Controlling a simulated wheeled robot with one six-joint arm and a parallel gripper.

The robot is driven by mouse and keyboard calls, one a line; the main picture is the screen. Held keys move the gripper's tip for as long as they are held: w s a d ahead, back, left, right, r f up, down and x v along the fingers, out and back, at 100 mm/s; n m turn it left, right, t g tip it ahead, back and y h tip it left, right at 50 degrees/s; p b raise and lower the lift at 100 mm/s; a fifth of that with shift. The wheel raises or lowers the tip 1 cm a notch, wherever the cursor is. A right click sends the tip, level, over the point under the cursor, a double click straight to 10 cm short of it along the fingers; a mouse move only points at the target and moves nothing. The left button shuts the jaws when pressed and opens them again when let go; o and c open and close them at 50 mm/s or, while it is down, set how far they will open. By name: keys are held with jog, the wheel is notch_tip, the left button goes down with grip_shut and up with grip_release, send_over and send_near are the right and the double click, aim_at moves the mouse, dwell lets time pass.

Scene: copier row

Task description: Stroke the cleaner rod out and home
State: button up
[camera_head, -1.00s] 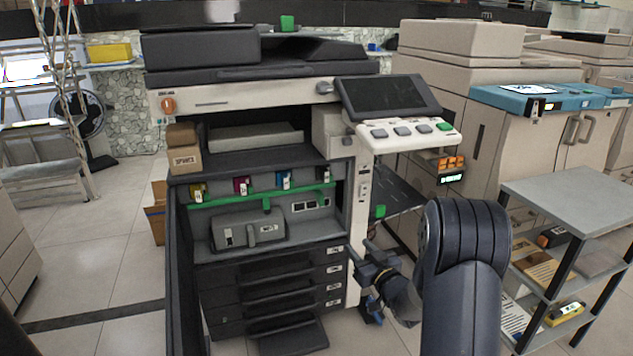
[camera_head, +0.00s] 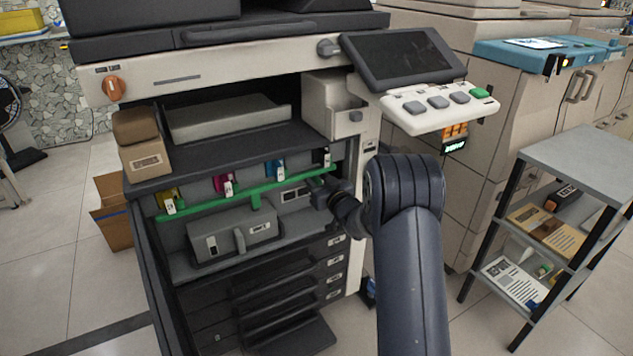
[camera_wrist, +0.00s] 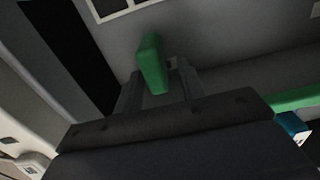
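My gripper (camera_head: 318,188) is at the right part of the copier's open front, close to the bar. In the wrist view, my gripper's fingers (camera_wrist: 160,78) are apart, with a green tab (camera_wrist: 152,62) at and between their tips. The tab looks like the cleaner rod's handle, but I cannot tell for sure. A gap seems to show beside it. The rod's shaft is not visible.
A grey box with a handle (camera_head: 232,237) sits below the bar. The copier's open door (camera_head: 150,275) is at the left. The control panel (camera_head: 440,107) juts out above my arm. A grey shelf cart (camera_head: 575,150) stands at the right, with floor between.

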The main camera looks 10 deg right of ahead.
jog(key=shift+w+a, duration=0.1)
jog(key=shift+w, duration=0.15)
jog(key=shift+c, duration=0.5)
grip_shut()
